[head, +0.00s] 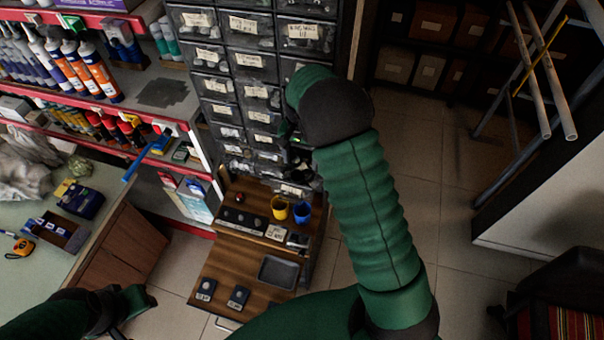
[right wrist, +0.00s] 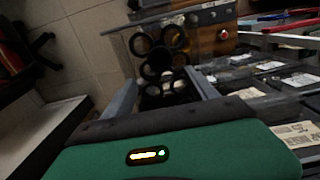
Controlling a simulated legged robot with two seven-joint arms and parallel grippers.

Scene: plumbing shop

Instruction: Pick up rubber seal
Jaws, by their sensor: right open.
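Several black rubber seals (right wrist: 150,42) lie in a clear-walled open drawer (right wrist: 122,45) in the right wrist view. Pale rings or parts show deeper among them. My right gripper (right wrist: 161,80) is open, its two fingers either side of the drawer's near part, with seals between and beyond the fingertips. No seal is clearly gripped; contact cannot be told. In the head view my right arm reaches to the drawer cabinet (head: 236,60) and hides its own fingertips and most of the open drawer. My left gripper (head: 138,300) is low at the left, its jaws unclear.
Below the cabinet, a wooden stand holds a yellow cup (head: 280,208), a blue cup (head: 302,212) and a dark tray (head: 278,272). A red-edged shelf (head: 150,95) with bottles stands left, a counter (head: 95,215) lower left.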

